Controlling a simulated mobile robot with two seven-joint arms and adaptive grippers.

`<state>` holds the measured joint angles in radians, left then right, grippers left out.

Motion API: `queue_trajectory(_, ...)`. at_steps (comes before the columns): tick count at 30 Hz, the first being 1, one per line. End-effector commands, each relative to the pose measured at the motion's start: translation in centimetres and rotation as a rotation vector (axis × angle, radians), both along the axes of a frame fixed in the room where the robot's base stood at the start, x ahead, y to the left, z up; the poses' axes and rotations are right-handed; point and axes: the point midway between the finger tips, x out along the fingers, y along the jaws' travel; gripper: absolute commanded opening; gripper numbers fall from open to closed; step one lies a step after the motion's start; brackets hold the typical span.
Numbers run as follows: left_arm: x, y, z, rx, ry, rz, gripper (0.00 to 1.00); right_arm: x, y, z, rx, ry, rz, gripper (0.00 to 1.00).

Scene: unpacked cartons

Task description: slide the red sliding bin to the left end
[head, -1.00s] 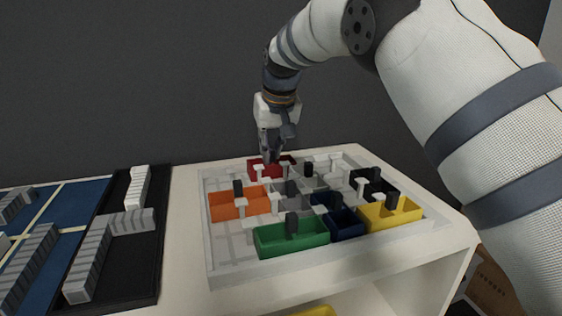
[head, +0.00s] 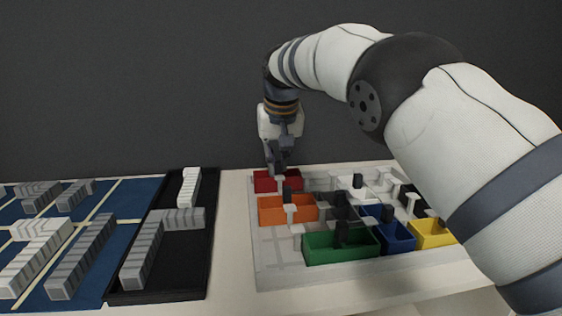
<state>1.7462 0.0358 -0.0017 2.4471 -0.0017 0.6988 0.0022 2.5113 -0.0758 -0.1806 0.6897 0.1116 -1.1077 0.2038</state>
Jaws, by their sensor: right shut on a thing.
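The red sliding bin (head: 264,183) is in the back row of the pale grey tray (head: 263,262), at the tray's left side, close to the left rim. My right gripper (head: 277,171) comes down from above and is shut on the red bin, at its handle; the fingers hide the handle and part of the bin's rim. My left gripper is not in view.
An orange bin (head: 270,211) sits just in front of the red one. Green (head: 320,246), blue (head: 398,238) and yellow (head: 428,234) bins fill the front right. A black tray (head: 133,257) with grey blocks lies left. My right arm covers the right side.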

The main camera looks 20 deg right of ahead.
Motion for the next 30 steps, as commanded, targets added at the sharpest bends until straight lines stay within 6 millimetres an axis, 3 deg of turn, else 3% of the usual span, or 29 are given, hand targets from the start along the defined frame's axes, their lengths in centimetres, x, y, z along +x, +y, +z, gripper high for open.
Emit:
queue_trajectory(3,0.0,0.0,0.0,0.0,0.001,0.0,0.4,0.1,0.4,-0.1,0.006,-0.002,0.005,0.0)
queue_trajectory(4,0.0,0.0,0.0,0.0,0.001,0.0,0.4,0.1,0.4,-0.1,0.006,-0.002,0.005,0.2)
queue_trajectory(6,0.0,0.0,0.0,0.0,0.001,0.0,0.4,0.1,0.4,-0.1,0.006,-0.001,0.005,0.33)
queue_trajectory(17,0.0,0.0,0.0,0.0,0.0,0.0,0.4,-0.2,0.3,0.8,0.003,-0.005,0.003,0.33)
queue_trajectory(24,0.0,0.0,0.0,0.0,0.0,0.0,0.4,-2.5,0.9,6.6,0.004,-0.006,0.005,0.33)
queue_trajectory(30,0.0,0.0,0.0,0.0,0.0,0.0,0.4,-4.0,1.3,10.1,0.004,-0.003,0.005,0.33)
